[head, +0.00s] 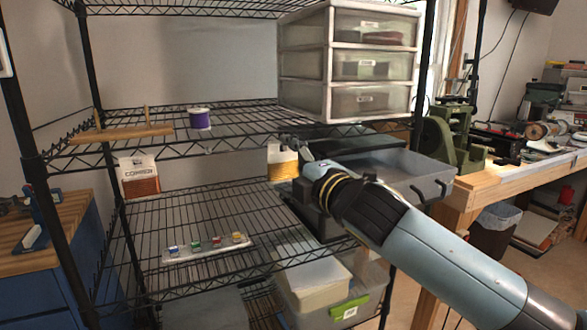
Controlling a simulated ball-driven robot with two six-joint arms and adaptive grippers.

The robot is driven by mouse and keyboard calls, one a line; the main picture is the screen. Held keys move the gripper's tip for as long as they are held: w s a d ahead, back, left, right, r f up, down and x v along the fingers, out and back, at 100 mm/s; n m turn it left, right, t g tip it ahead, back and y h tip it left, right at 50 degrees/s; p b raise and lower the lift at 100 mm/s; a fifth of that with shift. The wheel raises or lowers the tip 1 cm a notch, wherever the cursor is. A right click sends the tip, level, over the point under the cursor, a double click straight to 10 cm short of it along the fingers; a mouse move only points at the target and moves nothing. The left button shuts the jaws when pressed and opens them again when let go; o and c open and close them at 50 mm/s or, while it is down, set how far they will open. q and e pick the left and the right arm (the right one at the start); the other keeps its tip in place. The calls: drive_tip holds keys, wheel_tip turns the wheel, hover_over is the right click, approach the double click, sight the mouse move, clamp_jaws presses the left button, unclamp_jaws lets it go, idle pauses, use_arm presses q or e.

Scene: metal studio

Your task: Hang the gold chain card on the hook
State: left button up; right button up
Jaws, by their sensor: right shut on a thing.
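The gold chain card (282,164), white at the top with a band of gold-yellow chain, is upright just below the front edge of the middle wire shelf. My right gripper (294,146) comes in from the lower right and is shut on the card near its upper right edge. The fingertips are small and partly hidden by the wrist. I cannot make out the hook clearly; a small pale spot (208,151) shows on the shelf's front edge left of the card. My left gripper is out of view.
A copper-coloured chain card (139,176) hangs at the left. A purple spool (200,119), a wooden stand (122,133) and a white drawer unit (330,62) stand on the middle shelf. A strip with small coloured items (207,247) lies below. A grey bin (408,178) is beside my right arm.

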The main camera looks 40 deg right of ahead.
drive_tip(key=shift+w+d+f+b, duration=0.1)
drive_tip(key=shift+w+d+b, duration=0.1)
drive_tip(key=shift+w, duration=0.7)
drive_tip(key=shift+w+d+f+b, duration=0.15)
drive_tip(key=shift+w+d, duration=0.1)
drive_tip(key=shift+w, duration=0.7)
drive_tip(key=shift+w+d+b, duration=0.2)
drive_tip(key=shift+w, duration=0.7)
drive_tip(key=shift+w+d+f, duration=0.15)
drive_tip(key=shift+w+f, duration=0.25)
drive_tip(key=shift+w, duration=0.25)
drive_tip(key=o, duration=1.2)
drive_tip(key=shift+f, duration=0.1)
